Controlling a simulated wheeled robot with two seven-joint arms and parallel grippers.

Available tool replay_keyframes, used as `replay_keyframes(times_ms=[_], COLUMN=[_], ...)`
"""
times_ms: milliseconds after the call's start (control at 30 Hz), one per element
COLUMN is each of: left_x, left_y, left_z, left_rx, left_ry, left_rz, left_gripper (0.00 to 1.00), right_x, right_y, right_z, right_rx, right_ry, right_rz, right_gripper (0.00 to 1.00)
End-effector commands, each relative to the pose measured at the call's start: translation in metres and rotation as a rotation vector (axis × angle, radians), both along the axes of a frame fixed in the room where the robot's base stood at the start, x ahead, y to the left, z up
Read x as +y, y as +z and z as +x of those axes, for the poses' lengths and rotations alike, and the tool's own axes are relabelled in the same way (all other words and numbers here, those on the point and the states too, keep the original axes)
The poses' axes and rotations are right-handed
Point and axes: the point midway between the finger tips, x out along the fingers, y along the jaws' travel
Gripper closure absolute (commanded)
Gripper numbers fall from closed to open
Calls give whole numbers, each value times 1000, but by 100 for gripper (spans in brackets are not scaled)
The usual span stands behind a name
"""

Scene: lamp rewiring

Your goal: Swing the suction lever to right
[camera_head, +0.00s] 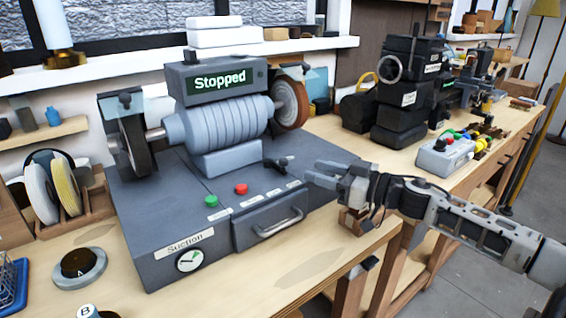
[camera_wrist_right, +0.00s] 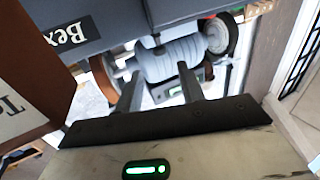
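A small black lever (camera_head: 279,163) stands on the sloped panel of the grey grinding machine (camera_head: 160,205), at the right end of its row of controls. It is small in view, so I cannot tell its exact setting. A "Suction" label (camera_head: 185,243) sits above a round gauge (camera_head: 189,261) at the machine's front left. My right gripper (camera_head: 311,173) is just right of the lever, apart from it, with its fingers pointing left. In the right wrist view its two fingers (camera_wrist_right: 158,78) are spread with nothing between them. My left gripper is not in view.
A green button (camera_head: 211,201) and a red button (camera_head: 241,189) sit left of the lever, above a drawer with a handle (camera_head: 278,222). The machine's display (camera_head: 220,81) reads "Stopped". A wooden block (camera_head: 355,220) is below my right gripper at the bench edge.

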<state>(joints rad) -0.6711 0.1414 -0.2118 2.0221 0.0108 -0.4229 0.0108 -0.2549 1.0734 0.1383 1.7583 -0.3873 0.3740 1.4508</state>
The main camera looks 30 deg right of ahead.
Motion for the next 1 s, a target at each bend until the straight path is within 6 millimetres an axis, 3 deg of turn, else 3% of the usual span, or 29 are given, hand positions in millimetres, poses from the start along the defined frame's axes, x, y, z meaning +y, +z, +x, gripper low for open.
replay_keyframes(times_ms=[400, 600, 1000], left_x=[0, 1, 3], left_y=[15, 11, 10], left_z=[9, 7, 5], left_rx=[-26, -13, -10], left_ry=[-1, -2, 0], left_rz=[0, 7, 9], left_gripper=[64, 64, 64], right_x=[26, 37, 44], right_y=[4, 3, 0], right_z=[51, 73, 85], right_rx=[-5, -3, 0], right_ry=[-1, -2, 0], right_rz=[4, 3, 0], right_gripper=[61, 61, 61])
